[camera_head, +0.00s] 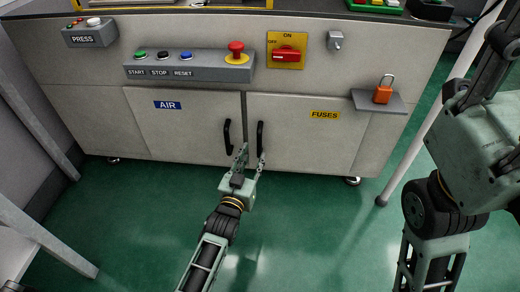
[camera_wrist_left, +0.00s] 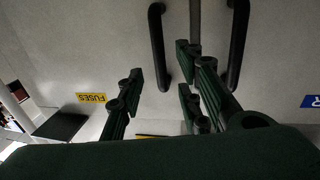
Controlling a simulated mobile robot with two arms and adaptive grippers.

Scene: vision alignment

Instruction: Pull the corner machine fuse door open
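The fuse door (camera_head: 310,140) is the right-hand cabinet door, with a yellow FUSES label (camera_head: 324,115). It looks closed, flush with the machine front. Its black vertical handle (camera_head: 260,138) is at its left edge; in the left wrist view this handle (camera_wrist_left: 158,45) is the left of two. My left gripper (camera_head: 251,160) is open and empty, in front of the lower handle area. In the left wrist view its fingers are spread, with the fuse handle roughly in line with the gap; contact cannot be told.
The AIR door (camera_head: 185,125) with its own handle (camera_head: 227,137) is close on the left. An orange padlock (camera_head: 383,90) stands on a small grey shelf (camera_head: 395,103) at the right. Buttons and a red switch (camera_head: 286,53) are above. Green floor in front is free.

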